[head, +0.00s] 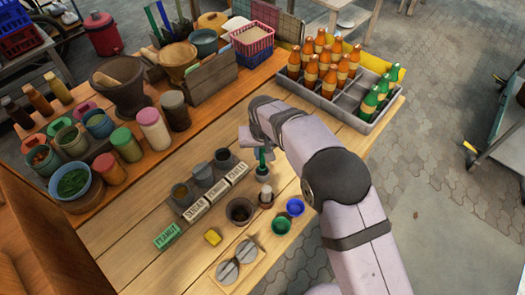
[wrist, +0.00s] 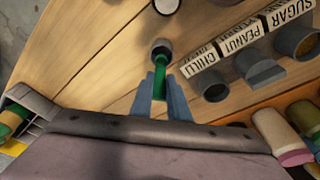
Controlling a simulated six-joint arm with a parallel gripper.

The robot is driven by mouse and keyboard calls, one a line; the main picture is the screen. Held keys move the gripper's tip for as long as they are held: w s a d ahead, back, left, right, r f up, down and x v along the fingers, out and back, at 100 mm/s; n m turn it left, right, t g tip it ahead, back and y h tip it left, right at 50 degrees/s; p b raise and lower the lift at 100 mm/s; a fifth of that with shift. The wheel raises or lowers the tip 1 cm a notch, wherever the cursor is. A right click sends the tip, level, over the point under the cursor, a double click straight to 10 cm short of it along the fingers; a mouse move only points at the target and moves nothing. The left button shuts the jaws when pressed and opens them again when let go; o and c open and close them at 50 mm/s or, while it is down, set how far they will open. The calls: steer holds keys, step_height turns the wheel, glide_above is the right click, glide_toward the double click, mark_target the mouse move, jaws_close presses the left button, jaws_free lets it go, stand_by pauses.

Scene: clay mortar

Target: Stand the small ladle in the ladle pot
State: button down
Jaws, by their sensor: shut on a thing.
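My gripper (head: 262,146) is shut on the green handle of the small ladle (head: 263,158), over the table to the right of the labelled pots. In the wrist view the blue fingers (wrist: 168,92) close around the green handle, and the ladle's grey cup end (wrist: 160,48) points away from my gripper. The ladle hangs roughly upright, cup down; I cannot tell whether it touches the table. A dark brown pot (head: 240,211) stands in front and to the left, apart from the ladle. It looks like the ladle pot, but no label confirms it.
A small white-and-brown container (head: 266,198) stands just in front of the ladle. Blue (head: 295,207) and green (head: 281,225) cups stand nearby. Grey pots (head: 203,176) with sugar, peanut and chilli labels are to the left. A bottle crate (head: 340,110) is behind on the right.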

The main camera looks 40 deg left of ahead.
mark_target(262, 163)
steer(key=shift+s+d+b+x, duration=0.15)
steer(key=shift+b+x, duration=0.4)
steer(key=shift+x, duration=0.4)
steer(key=shift+s+d+b+x, duration=0.15)
steer(key=shift+b+x, duration=0.4)
steer(key=shift+x, duration=0.35)
steer(key=shift+f, duration=0.1)
steer(key=c, duration=1.6)
jaws_free()
steer(key=shift+b+v, duration=1.3)
steer(key=shift+v, duration=2.4)
steer(key=shift+w, duration=0.1)
